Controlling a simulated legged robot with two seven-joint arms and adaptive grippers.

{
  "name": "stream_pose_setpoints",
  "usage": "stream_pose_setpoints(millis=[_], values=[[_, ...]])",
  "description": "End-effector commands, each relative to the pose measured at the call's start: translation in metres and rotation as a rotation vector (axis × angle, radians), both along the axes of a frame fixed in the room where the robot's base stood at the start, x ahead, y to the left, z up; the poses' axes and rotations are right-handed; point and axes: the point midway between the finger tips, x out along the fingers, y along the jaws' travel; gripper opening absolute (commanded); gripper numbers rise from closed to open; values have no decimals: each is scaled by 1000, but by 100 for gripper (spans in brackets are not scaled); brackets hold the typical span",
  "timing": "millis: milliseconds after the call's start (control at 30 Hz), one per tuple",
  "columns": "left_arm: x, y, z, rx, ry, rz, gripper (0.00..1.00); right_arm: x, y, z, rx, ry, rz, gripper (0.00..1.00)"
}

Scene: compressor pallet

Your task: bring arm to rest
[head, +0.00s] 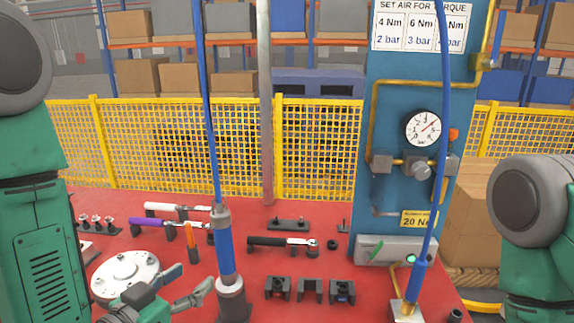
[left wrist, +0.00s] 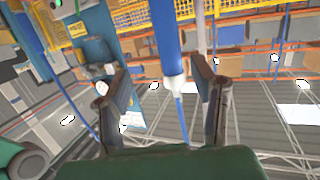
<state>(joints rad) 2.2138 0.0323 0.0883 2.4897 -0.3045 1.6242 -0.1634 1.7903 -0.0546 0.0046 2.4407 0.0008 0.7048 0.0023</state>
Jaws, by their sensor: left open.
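My left gripper (head: 189,280) is low in the head view, left of the blue hanging tool (head: 226,258). It is open, with its two fingers apart and nothing between them. In the left wrist view the fingers of the left gripper (left wrist: 160,75) are spread, and a blue cylinder with a pale end (left wrist: 168,40) shows between and beyond them. I cannot tell its exact distance. My right arm shows at the right edge of the head view; its gripper is out of view.
The red bench (head: 205,255) holds a pale round flange (head: 125,270), several torque wrenches (head: 282,242) and black blocks (head: 310,290). A blue panel (head: 400,95) with a gauge (head: 423,129) stands at right, with a second blue-hosed tool (head: 412,290). A yellow fence (head: 150,140) stands behind.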

Motion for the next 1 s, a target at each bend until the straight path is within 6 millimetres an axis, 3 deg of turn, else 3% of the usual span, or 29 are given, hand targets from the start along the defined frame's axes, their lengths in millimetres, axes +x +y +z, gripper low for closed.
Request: stream_pose_setpoints(millis=[33,200,300,433,600,700,1000], values=[[-8,4,-39,25,96,11,52,0,0,-9,0,0,0,0],[-56,25,-159,111,472,66,52,-1,0,-29,0,1,0,0],[-99,40,-222,161,699,108,52,-1,0,-39,0,1,0,0],[-161,60,-283,216,971,167,52,-1,0,-52,0,1,0,0],[-225,77,-324,266,1218,230,52,-1,0,-62,0,1,0,0],[-243,82,-332,278,1289,251,52,-1,0,-64,0,1,0,0],[-249,83,-333,282,1313,257,52,-1,0,-63,0,1,0,0]])
